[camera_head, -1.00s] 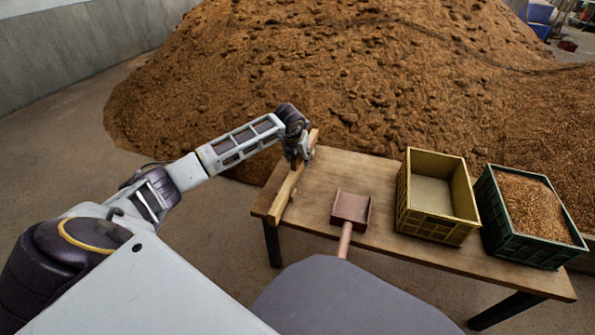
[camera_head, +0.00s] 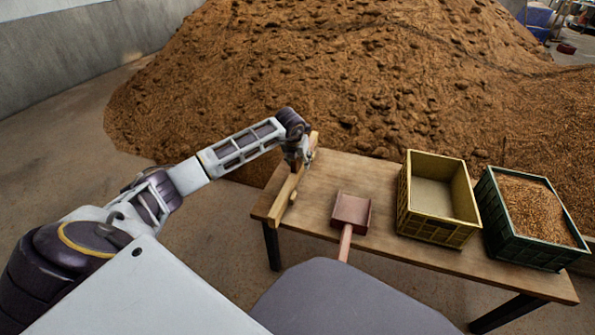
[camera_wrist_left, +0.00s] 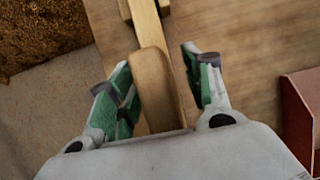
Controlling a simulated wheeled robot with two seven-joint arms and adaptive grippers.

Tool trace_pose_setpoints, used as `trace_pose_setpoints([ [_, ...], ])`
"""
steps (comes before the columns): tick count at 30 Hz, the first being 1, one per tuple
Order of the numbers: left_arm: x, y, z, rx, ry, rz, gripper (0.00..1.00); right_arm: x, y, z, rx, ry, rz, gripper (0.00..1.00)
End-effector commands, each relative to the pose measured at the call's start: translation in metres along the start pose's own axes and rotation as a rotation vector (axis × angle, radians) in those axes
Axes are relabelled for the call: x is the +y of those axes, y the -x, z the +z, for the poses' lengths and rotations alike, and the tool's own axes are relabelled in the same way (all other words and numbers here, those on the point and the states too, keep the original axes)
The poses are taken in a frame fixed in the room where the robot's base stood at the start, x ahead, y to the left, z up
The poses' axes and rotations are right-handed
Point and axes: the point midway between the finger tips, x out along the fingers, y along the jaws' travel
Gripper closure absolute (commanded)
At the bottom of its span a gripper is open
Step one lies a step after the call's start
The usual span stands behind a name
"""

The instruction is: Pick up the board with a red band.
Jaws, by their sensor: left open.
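A long, narrow wooden board (camera_head: 284,197) lies along the left end of the table. No red band on it can be made out in these frames. My left gripper (camera_head: 299,163) is over the board's far half. In the left wrist view the open fingers of my left gripper (camera_wrist_left: 158,88) are on either side of a wooden piece (camera_wrist_left: 153,85), with gaps showing. A longer wooden strip (camera_wrist_left: 149,30) runs beyond it to a crosspiece. My right gripper is not in view.
The wooden table (camera_head: 330,178) also holds a red scoop (camera_head: 351,211), an empty yellow crate (camera_head: 403,200) and a green crate (camera_head: 492,215) full of grain. A large grain heap (camera_head: 330,80) rises behind. Bare tabletop lies between the board and the scoop.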

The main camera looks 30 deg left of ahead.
Motion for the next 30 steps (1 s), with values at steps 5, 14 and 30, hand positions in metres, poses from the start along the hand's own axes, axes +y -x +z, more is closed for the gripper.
trace_pose_setpoints([
  [5,0.0002,-0.0016,-0.0006,0.0,0.0,0.0,0.5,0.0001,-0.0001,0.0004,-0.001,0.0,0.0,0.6],
  [14,0.0002,-0.0032,-0.0013,0.0,0.0,0.0,0.5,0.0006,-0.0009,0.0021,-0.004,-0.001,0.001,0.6],
  [30,0.0002,-0.0033,-0.0013,0.0,0.0,0.0,0.89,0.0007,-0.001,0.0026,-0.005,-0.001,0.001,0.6],
])
